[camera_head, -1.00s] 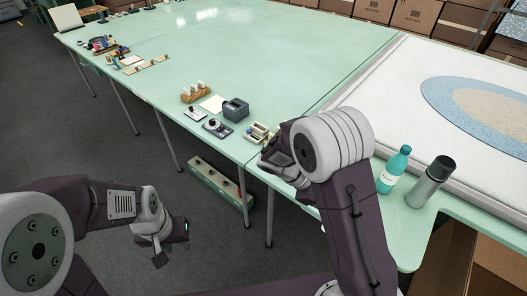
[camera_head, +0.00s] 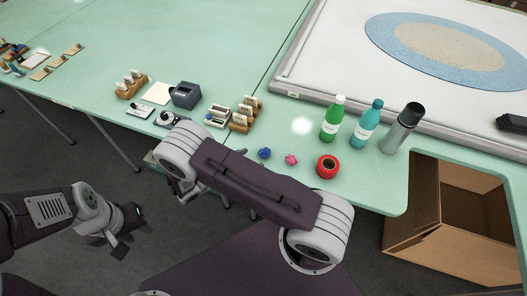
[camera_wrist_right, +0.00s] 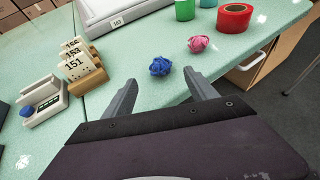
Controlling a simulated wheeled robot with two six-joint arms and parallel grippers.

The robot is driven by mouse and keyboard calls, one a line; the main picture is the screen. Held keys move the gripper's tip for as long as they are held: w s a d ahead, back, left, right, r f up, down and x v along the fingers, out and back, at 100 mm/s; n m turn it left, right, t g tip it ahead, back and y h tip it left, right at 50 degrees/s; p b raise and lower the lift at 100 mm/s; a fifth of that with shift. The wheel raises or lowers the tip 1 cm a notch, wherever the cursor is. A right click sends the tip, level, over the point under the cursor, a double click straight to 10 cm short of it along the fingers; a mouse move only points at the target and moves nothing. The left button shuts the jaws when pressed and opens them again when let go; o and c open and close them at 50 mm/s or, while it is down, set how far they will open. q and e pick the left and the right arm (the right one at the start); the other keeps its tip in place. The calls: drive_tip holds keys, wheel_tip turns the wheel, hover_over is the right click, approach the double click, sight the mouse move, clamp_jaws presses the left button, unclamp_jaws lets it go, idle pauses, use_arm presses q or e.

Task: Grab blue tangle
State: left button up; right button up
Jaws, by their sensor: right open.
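The blue tangle (camera_head: 264,153) is a small crumpled ball on the green table, left of a pink tangle (camera_head: 291,159). In the right wrist view the blue tangle (camera_wrist_right: 160,66) lies just beyond my right gripper (camera_wrist_right: 160,80), roughly between the lines of its two fingers. The right gripper is open and empty, its fingers spread wide. My left gripper (camera_head: 129,232) hangs at the lower left, off the table, fingers apart and empty.
Red tape roll (camera_head: 327,167), green bottle (camera_head: 333,118), teal bottle (camera_head: 367,124) and steel flask (camera_head: 401,128) stand to the right. A wooden holder with numbered tags (camera_wrist_right: 83,67) stands left of the blue tangle. The white frame (camera_head: 290,90) lies behind; an open cardboard box (camera_head: 430,225) is at right.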

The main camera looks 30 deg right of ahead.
sight(260, 155)
drive_tip(key=shift+w+d+f, duration=0.2)
drive_tip(key=shift+d, duration=0.25)
drive_tip(key=p+x, duration=0.1)
drive_tip(key=x, duration=0.4)
drive_tip(key=shift+s+r, duration=0.15)
drive_tip(key=shift+r, duration=0.05)
drive_tip(key=shift+d+f, duration=0.15)
drive_tip(key=shift+d, duration=0.1)
drive_tip(key=c, duration=1.4)
